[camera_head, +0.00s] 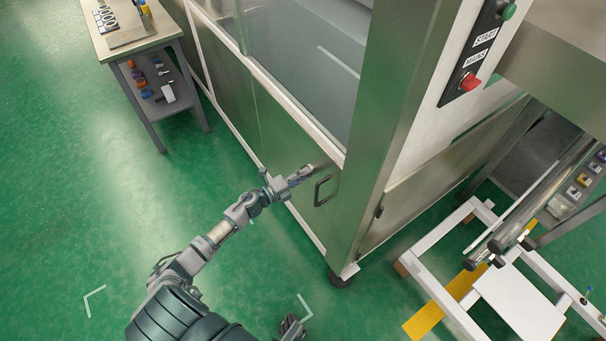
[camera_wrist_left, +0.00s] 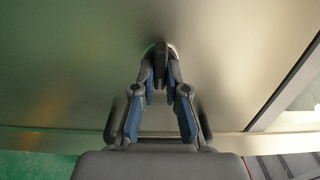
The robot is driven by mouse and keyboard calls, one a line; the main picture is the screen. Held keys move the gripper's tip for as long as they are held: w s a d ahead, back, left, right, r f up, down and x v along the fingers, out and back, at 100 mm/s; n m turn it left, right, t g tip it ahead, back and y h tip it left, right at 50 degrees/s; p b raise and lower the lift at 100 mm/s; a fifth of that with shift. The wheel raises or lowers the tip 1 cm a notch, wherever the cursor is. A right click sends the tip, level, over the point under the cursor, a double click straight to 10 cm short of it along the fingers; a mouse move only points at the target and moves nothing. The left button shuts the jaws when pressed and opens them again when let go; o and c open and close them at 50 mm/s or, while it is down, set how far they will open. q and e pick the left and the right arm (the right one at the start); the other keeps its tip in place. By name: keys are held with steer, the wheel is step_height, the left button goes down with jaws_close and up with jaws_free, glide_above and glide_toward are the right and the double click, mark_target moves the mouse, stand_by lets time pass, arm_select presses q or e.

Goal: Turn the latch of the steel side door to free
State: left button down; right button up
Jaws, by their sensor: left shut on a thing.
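The steel side door (camera_head: 280,133) is the lower panel of the machine's side. A dark pull handle (camera_head: 324,190) sits near its right edge. My left gripper (camera_head: 308,170) reaches the door just left of that handle. In the wrist view, my left gripper (camera_wrist_left: 160,82) is shut on the latch (camera_wrist_left: 160,62), a dark tab on a round base against the steel. The fingers hide part of the latch, and in the head view it is hidden. A dark part at the bottom edge seems to be my right gripper (camera_head: 292,326); its fingers are unclear.
A workbench (camera_head: 150,42) with small parts stands at the upper left. The machine's corner post (camera_head: 378,130) rises right of the door, with a red MAINS knob (camera_head: 469,82) beyond it. A white frame (camera_head: 435,283) stands at the lower right. Green floor at left is clear.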

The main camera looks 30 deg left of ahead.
arm_select(q)
steer(key=shift+d+f, duration=0.15)
steer(key=shift+d, duration=0.15)
steer(key=c, duration=1.2)
jaws_free()
steer(key=shift+d, duration=0.1)
steer(key=v, duration=1.2)
steer(key=shift+w+f, duration=0.1)
